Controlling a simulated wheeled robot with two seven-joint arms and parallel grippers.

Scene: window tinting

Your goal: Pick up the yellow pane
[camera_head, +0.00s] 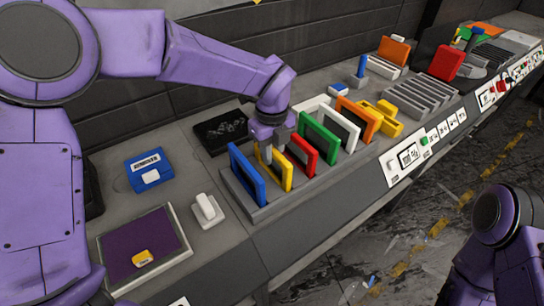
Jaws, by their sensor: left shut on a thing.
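The yellow pane (287,177) stands upright in a grey slotted rack (264,214), between the blue pane (247,175) and the red pane (311,152). My left gripper (268,146) reaches down from above and is shut on the top of the yellow pane. The fingers cover part of its upper edge. The pane's lower edge is still down at the rack. Only a purple part of my right arm shows at the lower right; its gripper is out of the picture.
A green pane (319,138), a white pane (342,124) and an orange pane (360,118) stand farther along. A black tray (221,131) lies behind the rack. A blue box (150,170), a white block (207,209) and a purple pad (143,240) lie to the left.

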